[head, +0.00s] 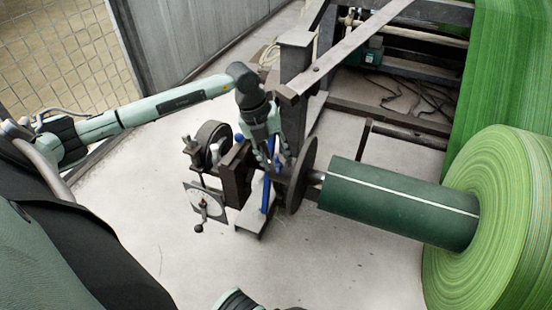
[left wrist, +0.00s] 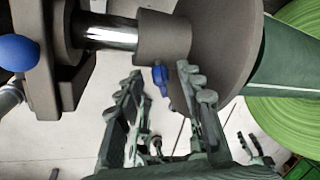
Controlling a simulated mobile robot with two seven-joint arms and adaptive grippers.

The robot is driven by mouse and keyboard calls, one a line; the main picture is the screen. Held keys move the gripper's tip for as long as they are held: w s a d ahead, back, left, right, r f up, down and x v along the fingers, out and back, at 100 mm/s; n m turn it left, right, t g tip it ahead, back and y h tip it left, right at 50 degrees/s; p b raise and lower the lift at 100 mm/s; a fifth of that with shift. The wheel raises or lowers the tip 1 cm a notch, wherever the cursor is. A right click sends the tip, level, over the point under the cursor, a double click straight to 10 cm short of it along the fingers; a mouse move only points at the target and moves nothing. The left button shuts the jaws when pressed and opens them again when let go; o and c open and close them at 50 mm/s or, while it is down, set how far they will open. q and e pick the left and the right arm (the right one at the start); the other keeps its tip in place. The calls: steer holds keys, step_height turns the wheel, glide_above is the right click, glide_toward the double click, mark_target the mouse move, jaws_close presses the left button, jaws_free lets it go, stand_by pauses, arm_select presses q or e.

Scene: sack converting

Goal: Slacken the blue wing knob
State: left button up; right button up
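The blue wing knob (left wrist: 161,79) hangs under the dark collar on the shaft, beside the large dark disc, in the left wrist view. In the head view, a bit of blue (head: 277,161) shows by my left gripper, mostly hidden. My left gripper (head: 272,155) points down at the collar beside the disc. In the left wrist view its two fingers (left wrist: 162,84) are apart, one on each side of the knob, with visible gaps; contact is not seen. Only a small piece of my right arm shows at the head view's bottom edge; its fingers are not seen.
The dark disc (head: 301,174) stands close right of my left gripper, before the green core (head: 395,202) and large green roll (head: 500,225). A blue ball knob (left wrist: 18,52) is at left in the wrist view. A dial (head: 205,202) stands left. Floor in front is clear.

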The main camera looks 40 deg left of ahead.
arm_select(q)
steer(key=shift+f, duration=0.2)
steer(key=shift+c, duration=0.4)
jaws_close()
steer(key=shift+f+n, duration=0.1)
steer(key=shift+n, duration=0.2)
steer(key=shift+s+a+n, duration=0.1)
steer(key=shift+n, duration=0.2)
steer(key=shift+h, duration=0.3)
steer(key=shift+o, duration=0.4)
jaws_free()
